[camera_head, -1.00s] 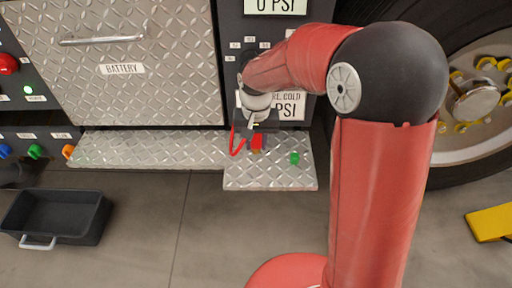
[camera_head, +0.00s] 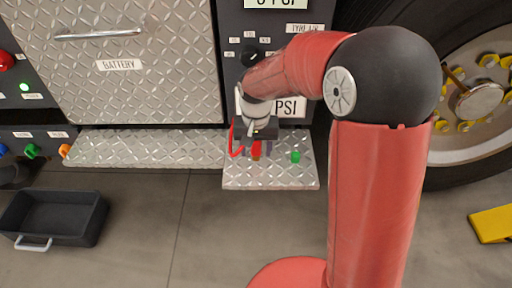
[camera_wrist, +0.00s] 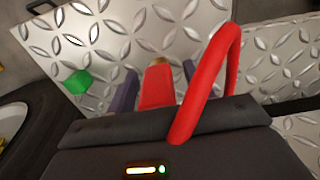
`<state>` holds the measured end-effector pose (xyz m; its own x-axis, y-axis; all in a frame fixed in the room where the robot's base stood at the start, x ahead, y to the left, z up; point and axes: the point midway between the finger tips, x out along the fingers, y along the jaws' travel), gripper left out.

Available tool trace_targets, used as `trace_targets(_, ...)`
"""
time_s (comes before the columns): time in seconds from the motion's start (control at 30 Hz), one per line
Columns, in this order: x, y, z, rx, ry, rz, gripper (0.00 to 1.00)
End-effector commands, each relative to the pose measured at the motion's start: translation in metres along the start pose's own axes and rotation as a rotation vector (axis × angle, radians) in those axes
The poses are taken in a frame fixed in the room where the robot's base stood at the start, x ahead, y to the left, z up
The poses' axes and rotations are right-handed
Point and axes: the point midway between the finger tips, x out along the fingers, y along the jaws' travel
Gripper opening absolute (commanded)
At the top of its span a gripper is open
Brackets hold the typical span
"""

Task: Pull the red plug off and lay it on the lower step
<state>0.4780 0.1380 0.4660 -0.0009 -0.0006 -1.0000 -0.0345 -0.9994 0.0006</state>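The red plug (camera_wrist: 157,88) has a brass-coloured tip and lies between my gripper's two fingers, which stand apart with a narrow gap at its sides. In the head view the red plug (camera_head: 256,149) shows below my gripper (camera_head: 257,147), over the lower step (camera_head: 275,176). I cannot tell whether it touches the step. A red hose loop (camera_wrist: 216,75) rises beside the plug in the wrist view. My gripper (camera_wrist: 156,92) is open, its fingers pointing toward the step's tread plate (camera_wrist: 110,45).
A green block (camera_head: 295,157) sits on the step to the right of the plug. A longer tread-plate ledge (camera_head: 140,148) adjoins on the left. The panel wall stands behind, a large wheel (camera_head: 470,100) at right. A black tray (camera_head: 55,217) is on the floor.

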Motion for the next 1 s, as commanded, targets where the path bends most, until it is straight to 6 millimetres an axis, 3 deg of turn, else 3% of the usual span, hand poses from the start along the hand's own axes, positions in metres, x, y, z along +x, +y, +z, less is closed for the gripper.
trace_targets(0.23, -0.004, 0.0, 0.0, 0.0, 0.001, 0.0, 0.52)
trace_targets(0.63, -0.066, 0.0, -0.001, 0.0, 0.002, -0.001, 0.52)
trace_targets(1.0, -0.084, 0.003, 0.002, 0.0, 0.009, -0.001, 0.52)
